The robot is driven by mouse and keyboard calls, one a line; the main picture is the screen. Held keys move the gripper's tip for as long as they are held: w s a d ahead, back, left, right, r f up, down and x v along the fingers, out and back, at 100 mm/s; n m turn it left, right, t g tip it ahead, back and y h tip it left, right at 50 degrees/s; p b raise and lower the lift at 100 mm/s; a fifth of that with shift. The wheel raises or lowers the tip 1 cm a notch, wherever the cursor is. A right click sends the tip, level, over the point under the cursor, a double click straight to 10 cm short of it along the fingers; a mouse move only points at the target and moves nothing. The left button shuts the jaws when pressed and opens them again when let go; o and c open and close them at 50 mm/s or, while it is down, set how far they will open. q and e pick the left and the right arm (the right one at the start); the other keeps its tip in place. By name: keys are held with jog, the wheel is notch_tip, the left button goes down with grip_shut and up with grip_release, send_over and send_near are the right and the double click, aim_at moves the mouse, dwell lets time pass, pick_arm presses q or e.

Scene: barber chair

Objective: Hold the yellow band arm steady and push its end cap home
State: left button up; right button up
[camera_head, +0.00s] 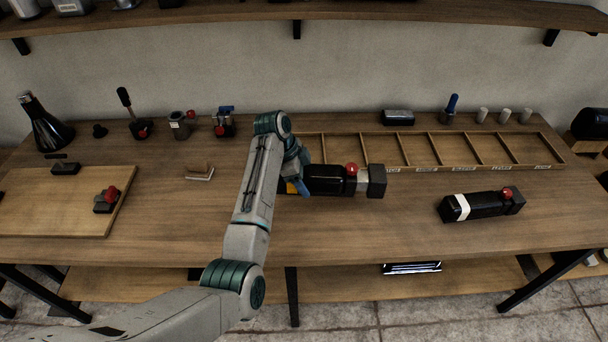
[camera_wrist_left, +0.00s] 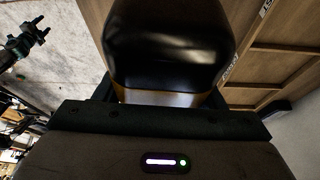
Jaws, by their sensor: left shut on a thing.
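The yellow band arm (camera_head: 328,180) is a black padded bar lying over the middle of the table, with a bit of its yellow band (camera_head: 292,188) showing at its left end. Its dark end cap (camera_head: 377,181) is at the right end, with a lighter grey section between it and the black body. A red knob (camera_head: 351,169) stands on top near that end. My left gripper (camera_head: 299,178) is shut on the bar's left part. In the left wrist view the glossy black body (camera_wrist_left: 170,45) and yellow edge fill the space ahead of the jaws.
A similar black arm with a white band (camera_head: 462,207) lies at the right. A divided wooden tray (camera_head: 433,150) runs behind. A wooden board (camera_head: 60,215) with a red-knobbed part lies at the left. The table's front middle-right is clear.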

pick_arm(q)
jog(key=shift+f+b, duration=1.85)
jog(key=shift+f, duration=2.3)
jog(key=shift+f+b, duration=0.75)
jog(key=shift+f, duration=1.25)
jog(key=shift+f, duration=0.1)
jog(key=shift+f+b, duration=0.4)
jog(key=shift+f, duration=0.15)
